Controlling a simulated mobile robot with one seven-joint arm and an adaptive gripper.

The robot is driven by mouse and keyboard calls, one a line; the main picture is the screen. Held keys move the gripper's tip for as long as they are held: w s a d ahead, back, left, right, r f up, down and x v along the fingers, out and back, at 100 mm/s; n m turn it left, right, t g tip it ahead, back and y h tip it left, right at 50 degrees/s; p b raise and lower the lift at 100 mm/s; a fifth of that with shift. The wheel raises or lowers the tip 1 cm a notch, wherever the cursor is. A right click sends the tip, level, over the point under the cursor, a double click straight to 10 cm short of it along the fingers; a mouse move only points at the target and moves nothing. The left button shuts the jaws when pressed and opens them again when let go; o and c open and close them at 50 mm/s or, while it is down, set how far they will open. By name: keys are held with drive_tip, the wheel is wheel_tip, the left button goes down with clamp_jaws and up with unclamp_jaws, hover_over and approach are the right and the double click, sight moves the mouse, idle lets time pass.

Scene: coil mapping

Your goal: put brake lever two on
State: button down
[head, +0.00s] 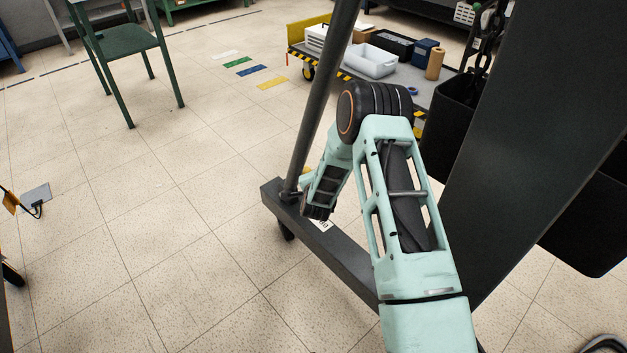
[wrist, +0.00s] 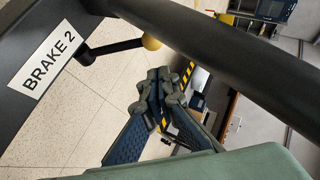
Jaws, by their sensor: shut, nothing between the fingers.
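In the wrist view, the brake lever (wrist: 118,48) is a short black bar on a round pivot, ending in a yellow ball knob (wrist: 151,42). It sits beside a white label (wrist: 47,62) reading "BRAKE 2" on the dark frame. My gripper (wrist: 160,84) is shut and empty, its fingertips together below and slightly right of the knob in the picture, with a visible gap between them. In the head view, my wrist end reaches down beside the dark base beam (head: 345,262); my arm hides most of the lever and fingers there.
A dark slanted post (head: 322,100) rises from the base beam, and a thick dark bar (wrist: 225,50) crosses the wrist view close by. A wide dark panel (head: 530,140) stands right of my arm. A loaded cart (head: 432,88) stands behind. Open tiled floor lies left.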

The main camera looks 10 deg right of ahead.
drive_tip(key=shift+v, duration=2.3)
